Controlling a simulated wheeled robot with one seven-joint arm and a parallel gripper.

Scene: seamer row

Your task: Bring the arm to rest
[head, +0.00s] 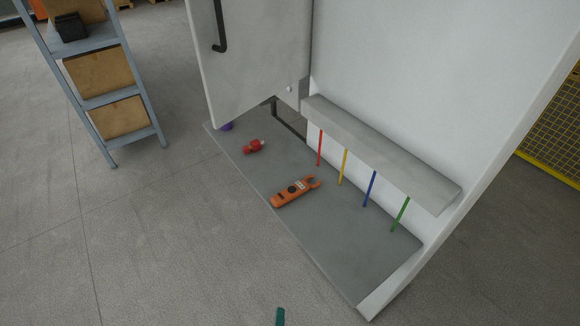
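My gripper does not show clearly in the head view, and no arm link can be made out. A small dark teal piece (280,317) pokes in at the bottom edge; I cannot tell what it belongs to. An orange clamp meter (290,192) lies on the grey shelf (330,243) of a white cabinet. A red item with a pale end (254,146) lies farther back on the same shelf. Nothing is seen touching either one.
Red, yellow, blue and green rods (343,167) stand between the shelf and a grey ledge (380,152). The white door (250,60) stands open. A rack with boxes (100,85) is at upper left, a yellow mesh fence (555,130) at right. Floor at left is clear.

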